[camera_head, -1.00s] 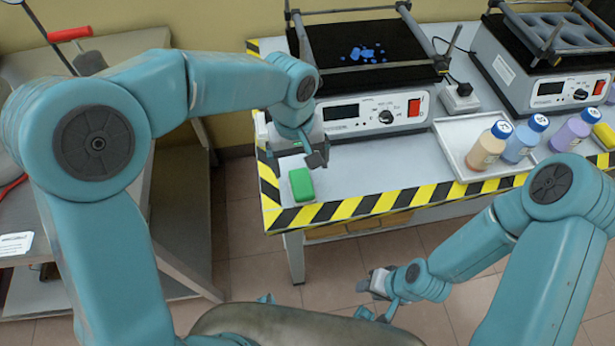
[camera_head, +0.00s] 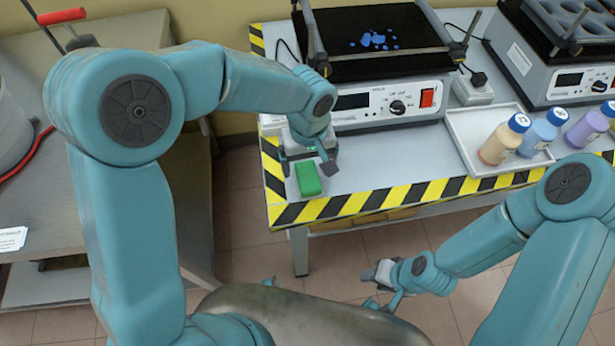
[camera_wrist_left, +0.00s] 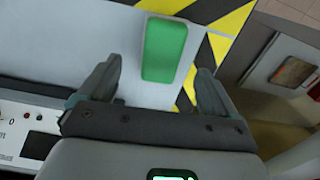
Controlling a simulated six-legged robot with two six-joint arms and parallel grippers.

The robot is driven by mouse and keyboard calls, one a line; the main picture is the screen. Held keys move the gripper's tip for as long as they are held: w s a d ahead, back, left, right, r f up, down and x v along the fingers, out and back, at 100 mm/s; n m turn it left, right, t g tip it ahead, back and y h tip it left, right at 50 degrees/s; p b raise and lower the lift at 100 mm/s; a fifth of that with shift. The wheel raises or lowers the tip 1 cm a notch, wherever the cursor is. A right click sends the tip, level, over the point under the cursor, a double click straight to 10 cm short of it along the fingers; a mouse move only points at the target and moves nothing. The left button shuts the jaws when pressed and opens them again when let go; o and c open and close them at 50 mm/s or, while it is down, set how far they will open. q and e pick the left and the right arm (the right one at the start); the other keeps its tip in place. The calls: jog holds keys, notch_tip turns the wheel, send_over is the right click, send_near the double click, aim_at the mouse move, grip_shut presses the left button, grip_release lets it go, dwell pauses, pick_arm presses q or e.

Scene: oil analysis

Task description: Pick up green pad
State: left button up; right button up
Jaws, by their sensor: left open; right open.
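The green pad (camera_head: 308,179) lies on the table near its front left corner, beside the yellow and black edge tape. My left gripper (camera_head: 308,165) is open just behind and above the pad. In the left wrist view, the pad (camera_wrist_left: 164,50) shows ahead of the two spread fingers (camera_wrist_left: 158,85), roughly between their lines; nothing is between the fingertips themselves. Whether the fingers touch the table cannot be told. My right gripper (camera_head: 382,272) is low in front of the table, apart from it, and holds nothing visible.
A shaker device (camera_head: 385,105) with a black top stands behind the pad. A white tray (camera_head: 462,125) with several capped bottles (camera_head: 503,140) is to the right. A striped tape border (camera_head: 380,198) marks the table's front edge. The tabletop between pad and tray is clear.

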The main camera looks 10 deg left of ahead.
aim_at(307, 172)
pick_arm(q)
jog(key=f, duration=0.5)
jog(key=shift+w+a+f, duration=0.15)
jog(key=shift+w+a, duration=0.05)
jog(key=c, duration=1.1)
jog(key=shift+c, duration=0.2)
notch_tip(307, 172, up, 20)
jog(key=p, duration=0.2)
